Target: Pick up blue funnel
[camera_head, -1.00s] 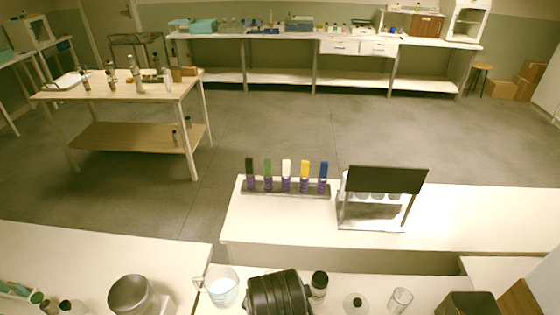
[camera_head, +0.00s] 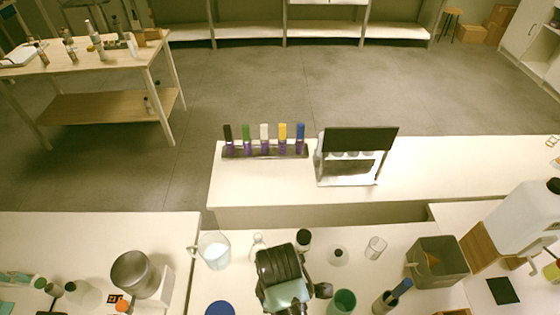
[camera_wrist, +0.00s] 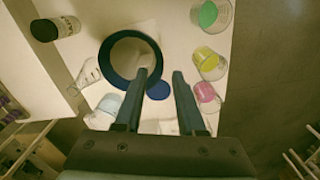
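In the wrist view, a large round piece with a dark blue rim (camera_wrist: 112,76) and a pale inside lies beyond my left finger. It may be the blue funnel, but I cannot be sure. A small flat blue disc (camera_wrist: 158,90) lies between my fingers in the picture. My gripper (camera_wrist: 160,75) is open and empty, its two fingers apart above the bench. In the head view, a blue round top (camera_head: 220,308) shows at the bottom edge, left of my arm; whether it is the same thing I cannot tell. My fingers are hidden there.
In the head view, a grey bin (camera_head: 437,262) and a glass beaker (camera_head: 215,252) flank my arm.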

